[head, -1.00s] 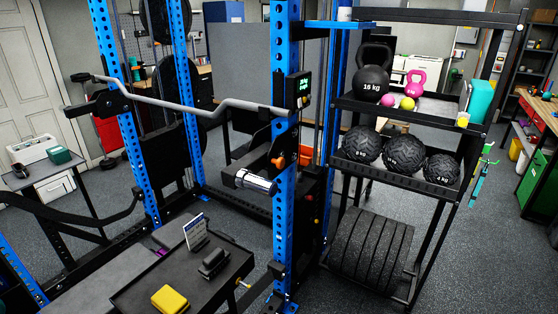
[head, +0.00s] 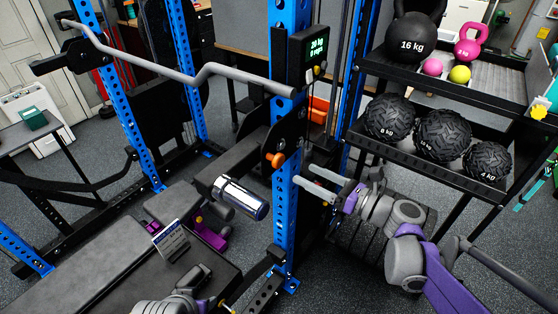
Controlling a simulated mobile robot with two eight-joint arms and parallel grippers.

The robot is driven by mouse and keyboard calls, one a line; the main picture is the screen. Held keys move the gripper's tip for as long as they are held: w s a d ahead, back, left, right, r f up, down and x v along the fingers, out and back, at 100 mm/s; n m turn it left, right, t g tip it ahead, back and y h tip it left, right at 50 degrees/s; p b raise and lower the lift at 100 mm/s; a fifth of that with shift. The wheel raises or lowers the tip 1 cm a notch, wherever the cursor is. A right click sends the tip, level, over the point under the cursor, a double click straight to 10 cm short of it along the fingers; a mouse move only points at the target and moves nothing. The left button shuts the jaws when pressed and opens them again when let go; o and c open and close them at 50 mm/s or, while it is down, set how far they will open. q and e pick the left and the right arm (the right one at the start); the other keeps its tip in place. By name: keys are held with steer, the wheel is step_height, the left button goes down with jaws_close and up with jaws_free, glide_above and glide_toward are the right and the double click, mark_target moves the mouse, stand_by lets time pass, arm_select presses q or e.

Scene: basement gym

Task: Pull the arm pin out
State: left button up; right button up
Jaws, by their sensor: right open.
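The arm pin with its orange knob (head: 275,160) sits in the black carriage (head: 291,134) on the blue upright (head: 285,222). The lever arm runs left from there to a chrome sleeve (head: 241,196). My right gripper (head: 303,173) is open and empty, its fingers apart and pointing left. They are at the right side of the upright, a little below and right of the orange knob, with a gap to it. My left arm (head: 170,305) shows only in part at the bottom edge; its finger opening cannot be made out.
A grey bent bar (head: 190,78) crosses above the carriage. A display box (head: 315,53) hangs on the upright. A rack of balls (head: 441,135) and a black kettlebell (head: 411,38) stands right. A small sign (head: 171,241) stands below the sleeve.

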mark_target(281, 163)
steer(key=p+x, duration=0.1)
steer(key=x, duration=0.8)
steer(key=shift+a, duration=0.4)
jaws_close()
